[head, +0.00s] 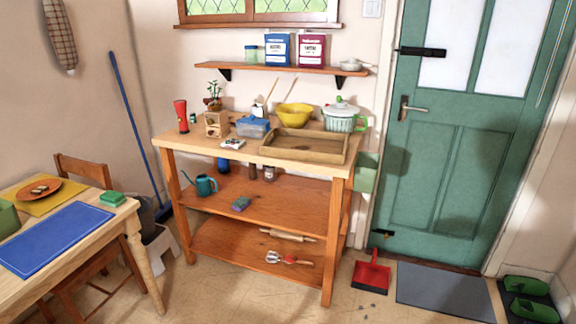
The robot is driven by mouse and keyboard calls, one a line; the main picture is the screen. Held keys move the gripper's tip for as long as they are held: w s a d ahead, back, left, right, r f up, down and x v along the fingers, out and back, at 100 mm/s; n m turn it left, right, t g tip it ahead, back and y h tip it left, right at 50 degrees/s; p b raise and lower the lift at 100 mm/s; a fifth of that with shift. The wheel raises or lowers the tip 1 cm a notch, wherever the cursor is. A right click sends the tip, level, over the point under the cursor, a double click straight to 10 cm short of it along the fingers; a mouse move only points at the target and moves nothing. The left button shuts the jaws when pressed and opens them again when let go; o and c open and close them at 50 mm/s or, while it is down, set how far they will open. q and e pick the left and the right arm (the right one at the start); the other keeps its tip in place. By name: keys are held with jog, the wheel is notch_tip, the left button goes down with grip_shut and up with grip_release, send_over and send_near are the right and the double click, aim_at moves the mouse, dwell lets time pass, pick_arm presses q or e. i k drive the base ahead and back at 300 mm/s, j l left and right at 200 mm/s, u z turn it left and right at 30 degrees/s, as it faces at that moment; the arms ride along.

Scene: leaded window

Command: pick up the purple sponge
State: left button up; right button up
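Neither of my grippers is in view.
The worktop above carries a wooden tray (304,158), a yellow bowl and other items. A dining table (146,262) with a blue mat (55,238) stands at left. A red dustpan (371,276) lies right of the bench. The floor in front is mostly clear.

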aim_at(241, 203)
jog(key=i+j+z, duration=0.1)
jog(key=i, duration=0.4)
jog(key=i+j, duration=0.35)
jog(key=i+j+z, duration=0.15)
jog(key=i, duration=0.45)
jog(key=i+j, duration=0.15)
jog(key=j, duration=0.25)
jog(key=i+j+z, duration=0.1)
jog(key=j, duration=0.3)
jog(key=i+j, duration=0.15)
jog(key=j, duration=0.25)
jog(key=i+j, duration=0.2)
jog(key=i, duration=0.2)
jog(key=i+j+z, duration=0.1)
jog(key=i+j, duration=0.15)
jog(key=i, duration=0.15)
